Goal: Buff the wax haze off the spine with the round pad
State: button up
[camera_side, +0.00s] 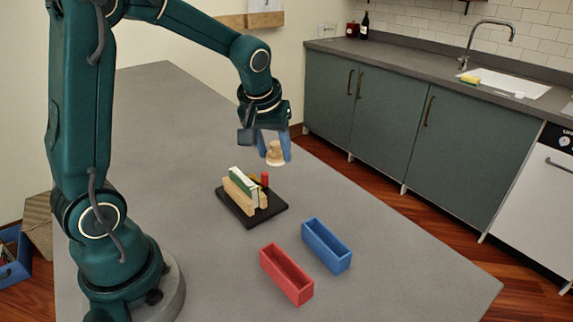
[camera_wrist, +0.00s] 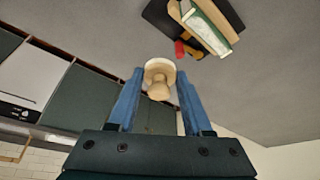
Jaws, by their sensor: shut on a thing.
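My gripper (camera_side: 274,147) has blue fingers shut on the round pad (camera_side: 275,154), a cream disc with a tan wooden knob. The pad also shows between the fingertips in the wrist view (camera_wrist: 159,78). It is held in the air above and beyond the black base, apart from the book. The book (camera_side: 242,184) has a green cover and white edge and stands between wooden blocks on the black base (camera_side: 252,217). In the wrist view the book (camera_wrist: 211,24) is at the top right. Any haze on the spine is too small to tell.
A red bin (camera_side: 287,275) and a blue bin (camera_side: 327,246) stand empty to the right of the base. The grey table (camera_side: 180,130) is otherwise clear. Cabinets (camera_side: 390,120) stand beyond it.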

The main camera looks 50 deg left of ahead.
aim_at(253, 190)
jog(key=s+d+r+n+g+y, duration=0.1)
jog(key=s+d+r+n, duration=0.1)
jog(key=s+r+n, duration=0.4)
jog(key=shift+m, duration=0.8)
jog(key=shift+s+d+f, duration=0.1)
jog(key=shift+s+f, duration=0.05)
jog(key=shift+f, duration=1.8)
jog(key=shift+s+d+f, duration=0.1)
jog(key=shift+s+f, duration=0.05)
jog(key=shift+f, duration=1.75)
jog(key=shift+a+f, duration=0.5)
jog(key=shift+f, duration=0.25)
grip_shut()
jog(key=shift+s+a, duration=0.15)
jog(key=shift+a, duration=4.75)
jog(key=shift+w+d, duration=0.2)
jog(key=shift+d, duration=5.2)
notch_tip(253, 190, up, 8)
jog(key=shift+r, duration=0.15)
